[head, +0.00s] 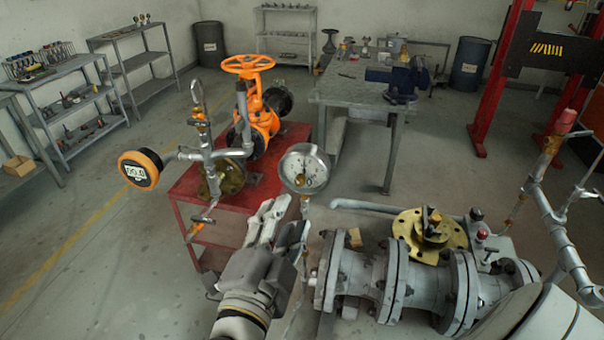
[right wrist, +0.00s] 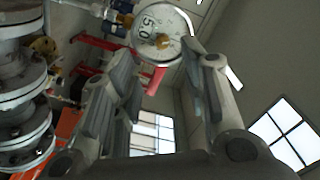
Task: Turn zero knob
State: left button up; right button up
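No part can be picked out for certain as the zero knob. A round dial gauge (head: 304,168) with a silver rim and pale face stands at the centre. An orange-rimmed digital gauge (head: 140,170) sits left on a pipe fitting. My right gripper (head: 287,212) is just below and left of the dial gauge, pointing up. In the right wrist view its fingers (right wrist: 162,80) are spread with nothing between them. A round pale-faced gauge (right wrist: 161,36) shows beyond the fingertips there, apart from them. My left gripper is not in view.
An orange gate valve (head: 262,115) stands on a red cabinet (head: 182,188) behind. A grey flanged pipe (head: 350,275) with a brass flange (head: 408,228) lies close on the right. A workbench (head: 340,92) with a blue vise (head: 398,78) is farther back. The floor at left is clear.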

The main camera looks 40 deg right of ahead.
aim_at(299, 183)
jog(key=p+x, duration=0.2)
jog(key=x, duration=0.7)
jog(key=shift+d+r+p, duration=0.1)
jog(key=shift+r+p, duration=0.05)
jog(key=shift+p, duration=0.15)
grip_shut()
